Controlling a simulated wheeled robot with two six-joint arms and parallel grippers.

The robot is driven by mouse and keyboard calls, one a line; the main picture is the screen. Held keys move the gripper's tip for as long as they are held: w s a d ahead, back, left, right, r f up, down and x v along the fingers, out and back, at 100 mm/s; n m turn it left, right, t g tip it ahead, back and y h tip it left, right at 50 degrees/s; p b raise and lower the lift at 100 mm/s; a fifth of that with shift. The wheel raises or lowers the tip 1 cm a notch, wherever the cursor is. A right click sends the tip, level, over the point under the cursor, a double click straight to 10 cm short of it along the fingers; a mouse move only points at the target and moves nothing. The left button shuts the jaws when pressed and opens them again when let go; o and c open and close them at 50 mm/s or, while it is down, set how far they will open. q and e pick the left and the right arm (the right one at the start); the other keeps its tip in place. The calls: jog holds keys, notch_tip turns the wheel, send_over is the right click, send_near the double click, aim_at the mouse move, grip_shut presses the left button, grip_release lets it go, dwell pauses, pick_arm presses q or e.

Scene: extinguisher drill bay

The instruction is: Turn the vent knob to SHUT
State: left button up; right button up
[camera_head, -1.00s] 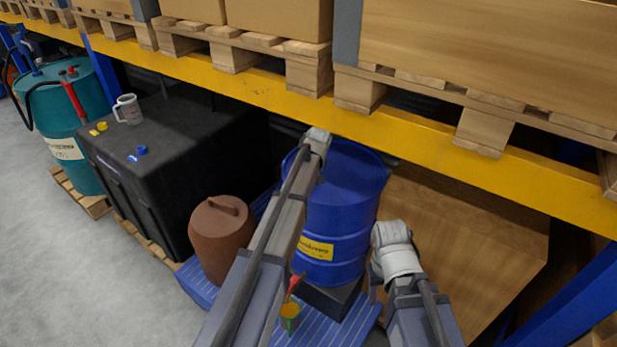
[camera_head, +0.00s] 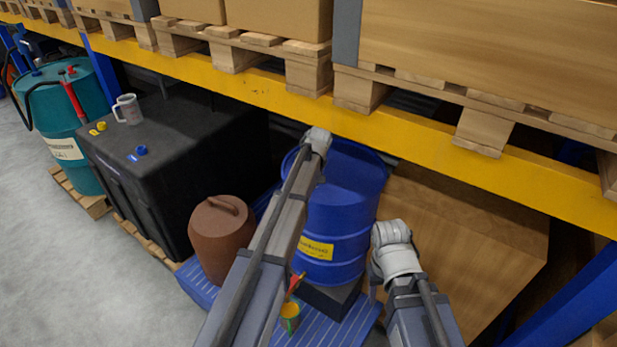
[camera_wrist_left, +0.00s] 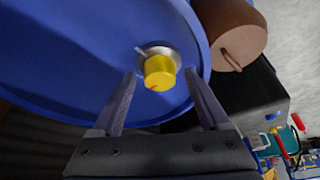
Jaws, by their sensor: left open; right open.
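The vent knob (camera_wrist_left: 159,70) is a yellow knob with a red mark, on a pale round plate on the blue drum (camera_wrist_left: 80,45). A pale tick shows beside the plate; no SHUT lettering is readable. My left gripper (camera_wrist_left: 161,77) is open, its two fingers on either side of the knob; I cannot tell whether they touch it. In the head view the blue drum (camera_head: 335,220) stands behind my left arm, and the knob is hidden. My right gripper (camera_head: 376,276) is in front of the drum's right side, small and partly hidden by its wrist, holding nothing I can see.
A yellow rack beam (camera_head: 420,125) crosses above the drum. A brown container (camera_head: 221,245) stands left of it, a cup (camera_head: 290,322) in front on the blue ribbed platform (camera_head: 335,328). A black tank (camera_head: 165,165) and wooden box (camera_head: 480,240) flank them. Floor at left is clear.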

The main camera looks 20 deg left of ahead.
pick_arm(q)
jog(key=p+v, duration=0.7)
jog(key=shift+s+r, duration=0.2)
jog(key=shift+r, duration=0.15)
jog(key=shift+d, duration=0.1)
